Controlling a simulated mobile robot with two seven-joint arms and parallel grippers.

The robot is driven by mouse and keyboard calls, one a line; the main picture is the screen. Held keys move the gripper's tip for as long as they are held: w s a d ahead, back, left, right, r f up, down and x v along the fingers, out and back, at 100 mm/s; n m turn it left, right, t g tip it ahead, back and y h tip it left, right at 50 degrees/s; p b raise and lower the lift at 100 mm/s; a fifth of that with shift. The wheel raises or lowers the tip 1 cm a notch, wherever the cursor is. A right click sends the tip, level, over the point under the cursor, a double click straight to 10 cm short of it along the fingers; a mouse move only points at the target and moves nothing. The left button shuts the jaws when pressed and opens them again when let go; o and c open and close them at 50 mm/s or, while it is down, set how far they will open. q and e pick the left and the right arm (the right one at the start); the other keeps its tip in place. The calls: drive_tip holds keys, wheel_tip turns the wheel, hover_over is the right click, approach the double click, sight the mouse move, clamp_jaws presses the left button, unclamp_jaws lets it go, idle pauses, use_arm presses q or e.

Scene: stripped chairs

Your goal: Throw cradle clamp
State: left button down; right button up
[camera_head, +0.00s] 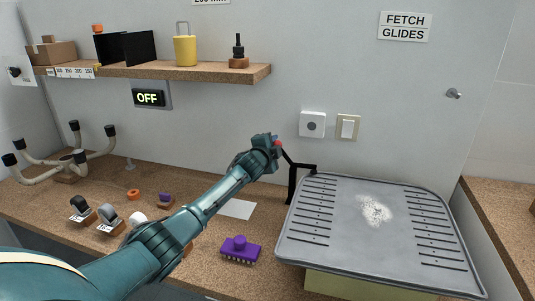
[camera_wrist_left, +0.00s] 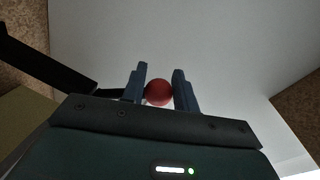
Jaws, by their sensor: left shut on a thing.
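The cradle clamp is a black lever arm and bracket (camera_head: 293,178) standing at the left edge of the grey ribbed tray. Its red ball knob (camera_head: 278,143) is at the upper end of the lever. My left gripper (camera_head: 273,141) reaches in from the left and is shut on this knob. In the left wrist view, the red knob (camera_wrist_left: 158,92) sits between the two blue fingers of my left gripper (camera_wrist_left: 160,88), with a dark rod leading to it from the left. My right gripper is not in view.
The grey tray (camera_head: 340,254) has slots and a whitish powder patch (camera_head: 375,210). A purple brush-like block (camera_head: 240,249), a white sheet (camera_head: 238,209) and small labelled holders (camera_head: 109,219) lie on the cork bench (camera_head: 210,262). A wall shelf (camera_head: 160,71) runs above.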

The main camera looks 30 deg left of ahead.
use_arm(q)
drive_tip(key=shift+d+m, duration=0.6)
drive_tip(key=shift+f, duration=0.25)
drive_tip(key=c, duration=1)
unclamp_jaws()
drive_tip(key=shift+w+d+r, duration=0.1)
drive_tip(key=shift+d, duration=0.05)
drive_tip(key=shift+r, duration=0.1)
drive_tip(key=shift+a, duration=0.2)
drive_tip(key=shift+s+p, duration=0.3)
drive_tip(key=shift+s, duration=0.15)
drive_tip(key=v, duration=1.2)
drive_tip(key=shift+d+r, duration=0.2)
drive_tip(key=shift+d, duration=0.05)
drive_tip(key=shift+s, duration=0.15)
